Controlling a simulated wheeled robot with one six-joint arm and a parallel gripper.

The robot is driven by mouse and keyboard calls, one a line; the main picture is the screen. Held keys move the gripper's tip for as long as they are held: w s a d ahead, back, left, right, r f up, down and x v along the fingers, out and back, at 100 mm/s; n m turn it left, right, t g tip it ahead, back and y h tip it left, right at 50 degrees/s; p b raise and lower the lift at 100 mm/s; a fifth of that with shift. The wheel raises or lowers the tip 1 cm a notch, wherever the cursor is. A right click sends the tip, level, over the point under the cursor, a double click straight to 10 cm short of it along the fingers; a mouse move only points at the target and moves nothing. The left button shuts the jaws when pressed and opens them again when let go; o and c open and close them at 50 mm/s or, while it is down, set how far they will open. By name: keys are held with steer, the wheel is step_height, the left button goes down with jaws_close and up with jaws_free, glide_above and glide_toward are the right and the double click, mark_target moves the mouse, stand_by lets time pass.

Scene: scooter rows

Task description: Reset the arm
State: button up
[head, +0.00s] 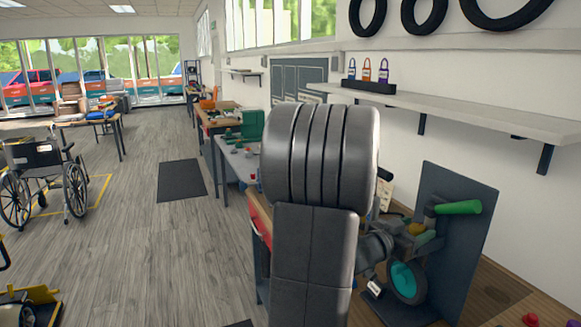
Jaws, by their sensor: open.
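My arm stands large in the middle of the head view, its grey links hiding much of the workbench behind. Beyond it, low and right of the upright link, my gripper (375,287) shows small and partly hidden, just left of a scooter wheel with a teal hub (406,281). Its jaws are open, and I see nothing held in them. I cannot tell whether it touches the wheel. A scooter part with a green grip (458,207) is set against a dark upright panel (462,250) on the bench.
A wall shelf (470,112) holds a dark rack (368,86) with several coloured padlocks. Tyres (425,15) hang above. A red knob (530,319) is on the wooden bench at lower right. A wheelchair (42,180) stands left. The grey floor (140,235) between is mostly clear, with a dark mat (182,180).

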steer(key=shift+s+d+f+n+t+y+b, duration=0.1)
steer(key=shift+n+t+y+b, duration=0.5)
steer(key=shift+t+b, duration=0.2)
steer(key=shift+s+d+f+n+t+y+b, duration=0.1)
steer(key=shift+n+t+y+b, duration=0.5)
steer(key=shift+b, duration=0.3)
steer(key=v, duration=1.4)
steer(key=shift+p, duration=0.3)
steer(key=shift+w, duration=0.1)
steer(key=shift+a+r, duration=0.1)
